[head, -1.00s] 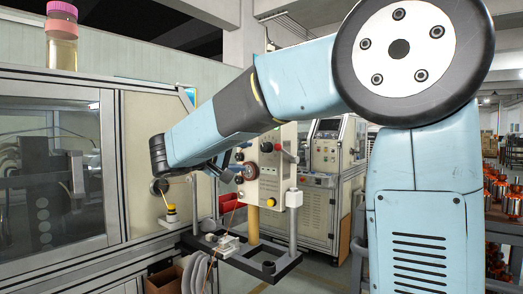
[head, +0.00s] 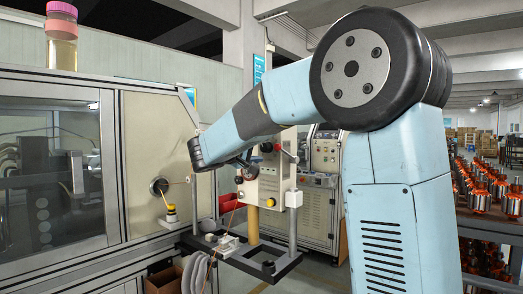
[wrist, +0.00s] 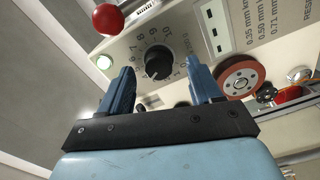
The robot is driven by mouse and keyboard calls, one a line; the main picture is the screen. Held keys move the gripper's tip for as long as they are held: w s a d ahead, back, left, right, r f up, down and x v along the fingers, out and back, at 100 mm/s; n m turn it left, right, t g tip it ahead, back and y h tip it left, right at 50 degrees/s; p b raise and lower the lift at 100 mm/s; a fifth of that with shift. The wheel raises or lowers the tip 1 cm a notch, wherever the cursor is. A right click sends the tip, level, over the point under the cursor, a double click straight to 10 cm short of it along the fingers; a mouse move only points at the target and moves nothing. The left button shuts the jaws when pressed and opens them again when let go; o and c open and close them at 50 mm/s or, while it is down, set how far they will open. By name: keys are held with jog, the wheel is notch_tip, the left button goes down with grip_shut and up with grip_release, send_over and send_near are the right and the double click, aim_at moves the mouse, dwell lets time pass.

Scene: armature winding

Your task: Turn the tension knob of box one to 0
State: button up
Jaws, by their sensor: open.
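The tension knob (wrist: 158,62) is a round black knob on a pale panel, ringed by a printed number scale that reads up to 10. The scale appears turned over in the wrist view, and the knob's exact setting is too small to read. My gripper (wrist: 160,84) has two blue fingers spread apart, one on each side of the knob in the picture.
A red ball (wrist: 107,18) and an orange-rimmed wheel (wrist: 239,80) flank the knob. A glass-fronted machine (head: 117,112) stands at left, with a yellow-topped part (head: 171,213) on its ledge. Racks of copper-coloured armatures (head: 482,187) stand at right.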

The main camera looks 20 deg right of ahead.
jog(key=shift+x, duration=0.9)
jog(key=shift+c, duration=0.5)
jog(key=c, duration=0.9)
jog(key=shift+f, duration=0.1)
jog(key=shift+c, duration=0.2)
